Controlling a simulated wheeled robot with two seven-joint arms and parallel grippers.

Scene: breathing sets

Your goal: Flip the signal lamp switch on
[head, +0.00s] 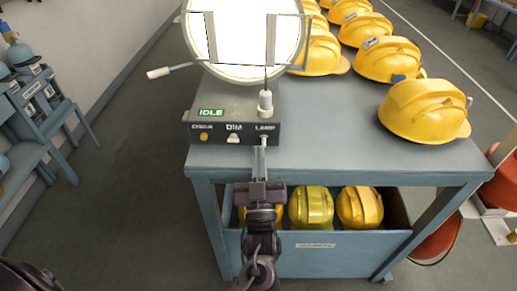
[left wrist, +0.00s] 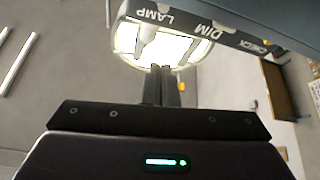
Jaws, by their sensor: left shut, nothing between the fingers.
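The signal lamp has a round, bright white face (head: 243,40) above a dark grey control box (head: 215,103). My left gripper (head: 260,158) is shut and empty, pointing at the box front just below that label. Contact cannot be told. In the left wrist view the shut fingers (left wrist: 161,78) reach toward the box's labelled front (left wrist: 225,36). My right gripper is not in view.
The box stands at the left front of a blue-grey table (head: 330,155). Several yellow helmets (head: 423,110) stand on the table to the right. A lower bin (head: 345,262) holds more helmets.

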